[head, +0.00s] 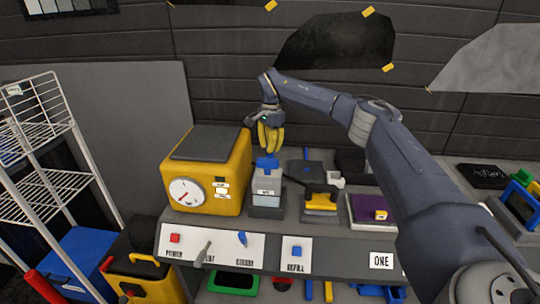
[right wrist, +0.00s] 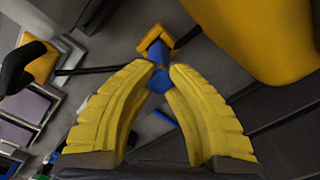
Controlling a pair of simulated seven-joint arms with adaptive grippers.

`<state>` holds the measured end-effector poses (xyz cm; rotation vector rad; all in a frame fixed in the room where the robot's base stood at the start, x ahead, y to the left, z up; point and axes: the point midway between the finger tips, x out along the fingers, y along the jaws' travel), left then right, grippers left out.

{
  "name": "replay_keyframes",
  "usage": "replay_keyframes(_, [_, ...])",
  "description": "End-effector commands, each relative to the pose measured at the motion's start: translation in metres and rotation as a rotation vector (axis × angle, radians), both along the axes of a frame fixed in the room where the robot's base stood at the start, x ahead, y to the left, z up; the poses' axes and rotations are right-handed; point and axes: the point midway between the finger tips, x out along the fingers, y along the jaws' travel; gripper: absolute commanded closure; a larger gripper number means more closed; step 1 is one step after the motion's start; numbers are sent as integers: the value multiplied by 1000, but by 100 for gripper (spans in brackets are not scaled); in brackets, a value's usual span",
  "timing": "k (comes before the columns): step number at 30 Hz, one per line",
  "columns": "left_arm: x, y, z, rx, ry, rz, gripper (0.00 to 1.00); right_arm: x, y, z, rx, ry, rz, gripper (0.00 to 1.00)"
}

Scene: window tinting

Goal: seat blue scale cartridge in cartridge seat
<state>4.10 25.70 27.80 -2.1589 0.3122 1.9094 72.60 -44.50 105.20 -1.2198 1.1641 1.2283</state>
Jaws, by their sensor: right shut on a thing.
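My right gripper (head: 267,150) points straight down, its yellow fingers shut on a blue piece (head: 266,164), which I take for the blue scale cartridge. In the right wrist view, the fingertips (right wrist: 164,74) close on its blue stem (right wrist: 161,82). A yellow squarish part (right wrist: 149,41) shows just beyond the fingertips. In the head view the blue piece is directly above a grey labelled block (head: 267,200). I cannot tell whether they touch, or whether this block is the cartridge seat. My left gripper is not in view.
A yellow machine (head: 236,183) with a round dial stands close to the left of the gripper. A yellow-and-black handled tool (head: 320,203) stands to the right. A front panel (head: 213,244) carries a red button and levers. A wire rack (head: 50,190) stands at the far left.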

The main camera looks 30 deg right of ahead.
Motion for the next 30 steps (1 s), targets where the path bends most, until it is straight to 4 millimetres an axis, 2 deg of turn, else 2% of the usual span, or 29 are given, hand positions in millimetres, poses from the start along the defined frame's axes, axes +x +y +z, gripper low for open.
replay_keyframes(9, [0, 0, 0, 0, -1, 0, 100, -1, 0, -33, 0, 2, 0, 100])
replay_keyframes(23, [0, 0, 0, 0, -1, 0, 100, 0, 0, -39, -1, 0, 0, 100])
replay_keyframes(24, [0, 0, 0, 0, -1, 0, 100, 0, 0, -39, -1, 0, 0, 82])
replay_keyframes(28, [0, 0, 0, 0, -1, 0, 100, 0, 0, -39, -1, 1, 0, 67])
replay_keyframes(30, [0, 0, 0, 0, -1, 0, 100, 0, 0, -39, -1, 1, 0, 65])
